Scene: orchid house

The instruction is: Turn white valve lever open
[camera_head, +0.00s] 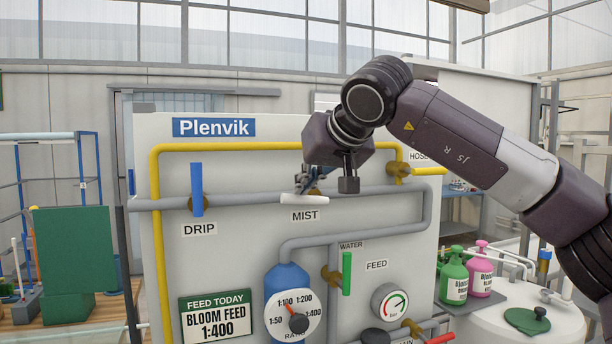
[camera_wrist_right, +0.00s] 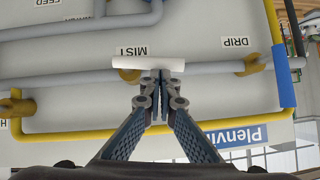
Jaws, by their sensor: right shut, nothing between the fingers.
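The white valve lever (camera_head: 304,199) lies level, in line with the grey pipe (camera_head: 245,201), above the MIST label (camera_head: 305,215). In the right wrist view it is a white bar (camera_wrist_right: 148,63) across the fingertips. My right gripper (camera_head: 308,180) is shut and empty, its tips just above the lever in the head view. In the wrist view its closed fingertips (camera_wrist_right: 160,78) come right up to the lever's edge; I cannot tell whether they touch it. The gripper hides most of the valve body behind. My left gripper is not in view.
The blue DRIP lever (camera_head: 197,190) stands upright at the left. A yellow pipe (camera_head: 275,146) runs above, with the yellow HOSE lever (camera_head: 430,171) at right. Lower are the green lever (camera_head: 347,273), ratio dial (camera_head: 293,316) and gauge (camera_head: 390,303). Bottles (camera_head: 453,276) stand to the right.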

